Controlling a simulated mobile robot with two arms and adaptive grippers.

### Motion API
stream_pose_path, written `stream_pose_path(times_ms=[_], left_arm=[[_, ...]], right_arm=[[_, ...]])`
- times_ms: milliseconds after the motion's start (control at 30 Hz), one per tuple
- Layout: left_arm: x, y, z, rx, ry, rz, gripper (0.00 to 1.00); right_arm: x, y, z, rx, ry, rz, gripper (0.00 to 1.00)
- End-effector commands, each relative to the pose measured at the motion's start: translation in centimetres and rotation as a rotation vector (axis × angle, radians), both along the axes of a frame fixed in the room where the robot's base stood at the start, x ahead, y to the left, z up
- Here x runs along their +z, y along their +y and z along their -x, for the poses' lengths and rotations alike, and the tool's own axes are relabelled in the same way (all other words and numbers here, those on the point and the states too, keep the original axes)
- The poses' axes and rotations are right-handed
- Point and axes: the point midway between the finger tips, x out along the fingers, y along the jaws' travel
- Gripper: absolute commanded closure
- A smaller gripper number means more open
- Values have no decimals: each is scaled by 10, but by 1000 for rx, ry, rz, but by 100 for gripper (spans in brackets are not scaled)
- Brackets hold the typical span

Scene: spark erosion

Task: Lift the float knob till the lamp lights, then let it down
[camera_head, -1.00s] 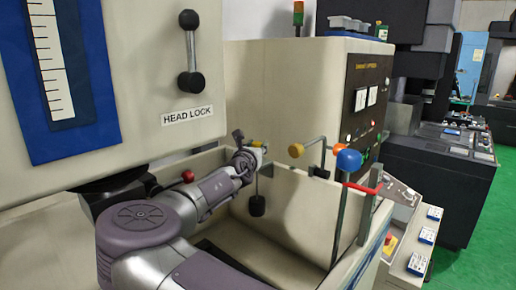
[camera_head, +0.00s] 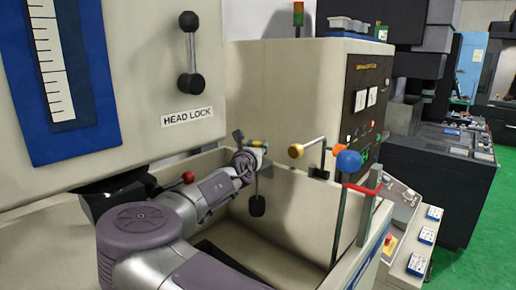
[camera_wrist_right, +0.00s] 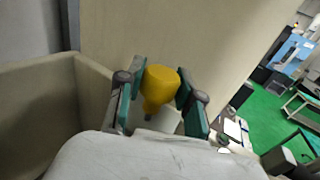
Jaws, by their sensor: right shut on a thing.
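The yellow float knob (camera_wrist_right: 161,86) is between the two green-padded fingers of my right gripper (camera_wrist_right: 160,92) in the right wrist view. The gripper is shut on it. In the head view my right gripper (camera_head: 254,150) is at the tank's back wall, and a bit of the yellow knob (camera_head: 258,143) shows at its tip. A black float (camera_head: 257,206) hangs on a thin rod just below, inside the tank. A small red light (camera_head: 373,124) shows on the dark control panel (camera_head: 358,110); I cannot tell which lamp belongs to the float. My left gripper is out of view.
The open tank (camera_head: 300,225) surrounds my right forearm. To the right stand an orange-yellow ball knob (camera_head: 296,151), a blue ball knob (camera_head: 348,161) and a red bar (camera_head: 361,188). A red ball knob (camera_head: 188,177) is behind my forearm. The head-lock lever (camera_head: 191,55) is above.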

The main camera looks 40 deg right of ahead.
Motion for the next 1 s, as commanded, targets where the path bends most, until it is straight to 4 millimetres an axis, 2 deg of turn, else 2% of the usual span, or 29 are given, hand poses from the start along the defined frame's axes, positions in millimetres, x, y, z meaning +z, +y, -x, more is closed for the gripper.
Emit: stream_pose_path(times_ms=[33,600,900,933,1000], left_arm=[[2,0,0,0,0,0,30],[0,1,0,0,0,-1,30],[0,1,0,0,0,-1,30],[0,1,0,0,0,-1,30],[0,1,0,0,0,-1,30]], right_arm=[[12,-2,1,-5,-18,7,84],[-11,-1,1,-3,-9,5,84],[-14,-1,1,-2,-8,4,84],[-14,-1,1,-2,-8,4,63],[-15,-1,1,-2,-8,5,51]])
